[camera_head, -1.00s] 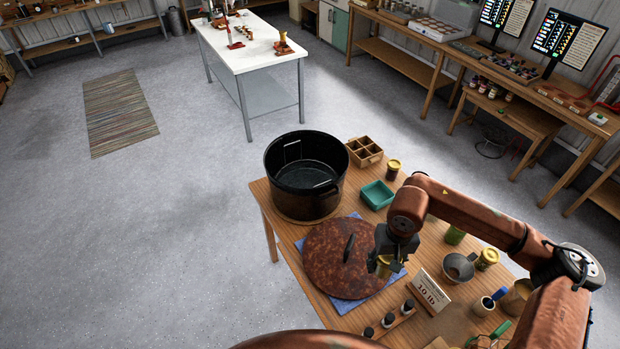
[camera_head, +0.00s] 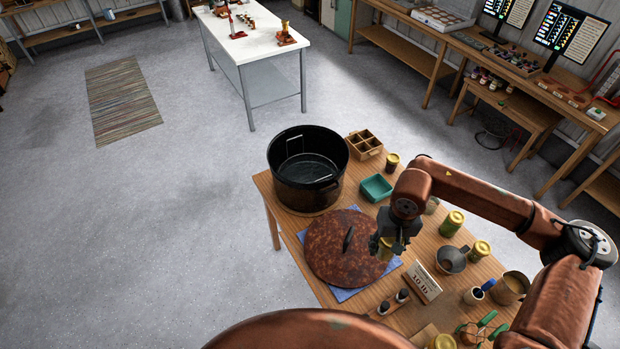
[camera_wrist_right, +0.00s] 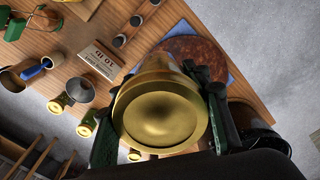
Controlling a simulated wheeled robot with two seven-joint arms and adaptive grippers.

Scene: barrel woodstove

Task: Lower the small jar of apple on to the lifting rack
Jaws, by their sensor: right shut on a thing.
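My right gripper (camera_head: 388,243) is shut on a small jar with a gold lid (camera_wrist_right: 160,118), held above the table beside the brown lid's right edge. The jar (camera_head: 386,254) is partly covered by the fingers in the head view; its lid fills the middle of the right wrist view. The lifting rack appears to be the wire piece inside the large black pot (camera_head: 280,181), which stands open at the table's far left; only its handles show clearly. My left gripper is not in view.
The round brown lid (camera_head: 325,262) lies on a blue cloth in front of the pot. A teal tray (camera_head: 376,188), a divided wooden box (camera_head: 364,145), other jars (camera_head: 452,223), a funnel (camera_head: 451,260) and a "10 lb" sign (camera_head: 422,283) crowd the table.

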